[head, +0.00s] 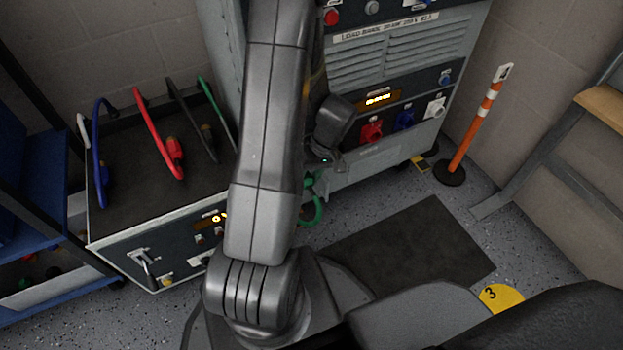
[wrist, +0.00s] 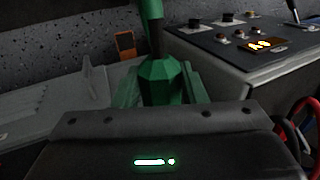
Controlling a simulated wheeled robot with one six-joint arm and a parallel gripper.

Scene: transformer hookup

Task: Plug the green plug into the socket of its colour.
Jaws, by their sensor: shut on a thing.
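In the wrist view the green plug (wrist: 160,82) sits between the jaws of my gripper (wrist: 160,92), which is shut on it. Its green cable rises from it toward the top of that view. In the head view my arm hides the plug and the fingertips; a loop of green cable (head: 314,212) hangs below my wrist. On the load bank front (head: 400,62) a red socket (head: 371,131), a blue socket (head: 404,120) and a white socket (head: 436,107) show. No green socket is visible; my arm covers the panel left of the red one.
A low cabinet (head: 135,222) at left carries white, blue, red, black and green cables. A blue shelf (head: 35,170) stands left of it. An orange-white post (head: 476,122) stands right of the load bank. A dark mat (head: 410,250) lies on clear floor in front.

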